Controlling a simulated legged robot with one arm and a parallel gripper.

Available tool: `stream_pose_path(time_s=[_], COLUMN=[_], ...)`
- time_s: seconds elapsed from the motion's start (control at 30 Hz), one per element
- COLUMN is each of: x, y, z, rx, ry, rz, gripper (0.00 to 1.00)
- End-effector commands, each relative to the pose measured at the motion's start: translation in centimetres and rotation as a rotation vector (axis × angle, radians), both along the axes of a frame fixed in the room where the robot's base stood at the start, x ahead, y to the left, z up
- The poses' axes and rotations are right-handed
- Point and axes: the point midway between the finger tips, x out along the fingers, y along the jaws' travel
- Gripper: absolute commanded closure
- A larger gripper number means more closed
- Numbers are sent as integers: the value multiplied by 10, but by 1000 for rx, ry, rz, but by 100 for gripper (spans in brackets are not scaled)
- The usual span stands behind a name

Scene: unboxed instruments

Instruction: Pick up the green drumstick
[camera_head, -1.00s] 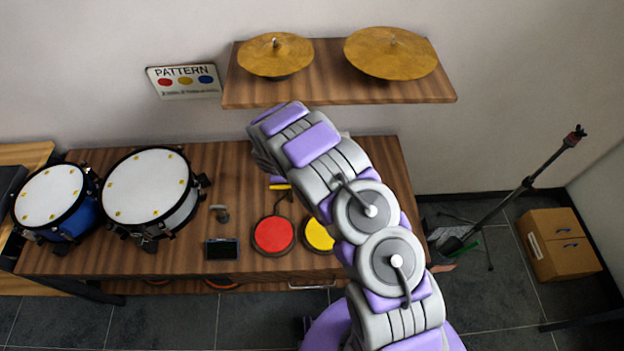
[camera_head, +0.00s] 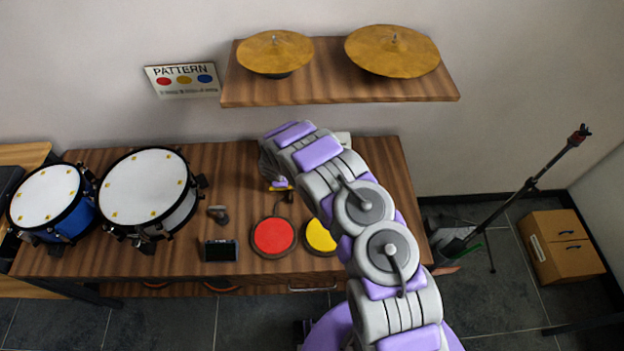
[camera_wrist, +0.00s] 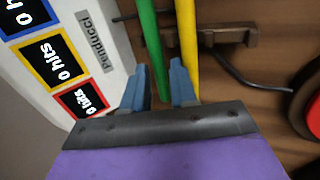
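The green drumstick (camera_wrist: 149,40) shows in the wrist view, running down from the top edge with its near end between my fingers. My gripper (camera_wrist: 157,66) is open, with one blue finger on each side of the green stick; I cannot tell if either touches it. A yellow drumstick (camera_wrist: 190,45) lies alongside to the right, close to the right finger. In the head view my arm hides the green stick and my gripper is mostly hidden at the table's back.
A brown wooden holder (camera_wrist: 225,36) sits beside the sticks. A white panel with hit counters (camera_wrist: 58,60) stands close on the left. A red pad (camera_head: 273,237), a yellow pad (camera_head: 320,236) and two drums (camera_head: 147,186) are on the table. Cymbals (camera_head: 276,53) sit on the shelf above.

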Motion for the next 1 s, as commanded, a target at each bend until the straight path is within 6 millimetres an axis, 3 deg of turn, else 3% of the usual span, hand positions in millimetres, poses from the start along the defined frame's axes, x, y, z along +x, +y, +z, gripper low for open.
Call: stream_pose_path(time_s=[0.1,0.4,0.83,1.0], x=[0,0,0,1], y=[0,-1,0,-1], z=[1,1,2,13], rx=[0,1,1,0], ry=[-1,-1,-1,-2], rz=[0,0,0,0], gripper=[74,100,100,100])
